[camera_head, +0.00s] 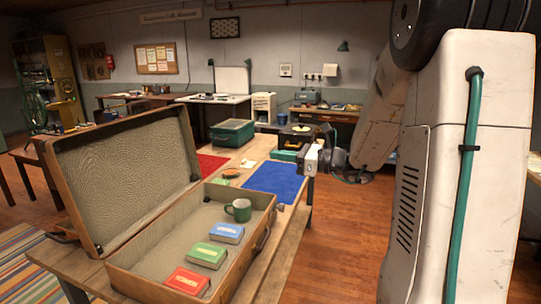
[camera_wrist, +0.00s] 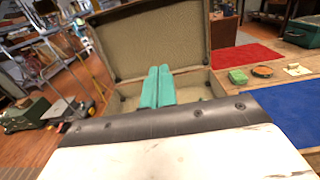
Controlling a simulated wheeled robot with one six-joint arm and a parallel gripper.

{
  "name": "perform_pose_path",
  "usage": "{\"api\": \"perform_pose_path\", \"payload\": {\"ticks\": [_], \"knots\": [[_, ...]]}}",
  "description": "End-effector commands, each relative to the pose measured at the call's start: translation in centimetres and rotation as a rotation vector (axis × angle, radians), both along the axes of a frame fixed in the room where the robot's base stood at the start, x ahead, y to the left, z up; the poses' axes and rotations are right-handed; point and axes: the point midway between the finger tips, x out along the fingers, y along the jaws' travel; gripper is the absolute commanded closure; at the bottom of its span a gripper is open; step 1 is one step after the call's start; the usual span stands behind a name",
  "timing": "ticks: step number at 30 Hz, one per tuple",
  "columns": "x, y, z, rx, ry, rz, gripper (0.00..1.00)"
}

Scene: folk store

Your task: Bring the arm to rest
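My gripper (camera_wrist: 159,70) shows in the wrist view as two teal fingers lying side by side, closed together with nothing seen between them. Behind them in that view is the open suitcase (camera_wrist: 150,40). In the head view the end of my arm (camera_head: 312,160) is raised over the right side of the table, beyond the suitcase (camera_head: 262,200). The suitcase holds a red box (camera_head: 187,281), a green box (camera_head: 207,255), a blue box (camera_head: 227,232) and a green mug (camera_head: 238,210). In the wrist view these are hidden.
A blue mat (camera_head: 275,181) and red mat (camera_head: 211,165) lie past the suitcase, with a small green item (camera_wrist: 237,76), a round orange-rimmed item (camera_wrist: 262,72) and a note (camera_wrist: 297,69). A green bin (camera_head: 232,132) stands behind.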

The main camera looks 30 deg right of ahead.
Motion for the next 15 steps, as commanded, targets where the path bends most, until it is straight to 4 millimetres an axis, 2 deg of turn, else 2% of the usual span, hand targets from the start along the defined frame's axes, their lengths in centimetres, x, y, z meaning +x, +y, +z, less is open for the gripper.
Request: {"api": "perform_pose_path", "payload": {"ticks": [5, 15], "knots": [[-0.88, -0.66, 0.03, 0.0, 0.0, 0.0, 1.0], [-0.94, -0.68, 0.02, 0.0, 0.0, 0.001, 1.0]]}}
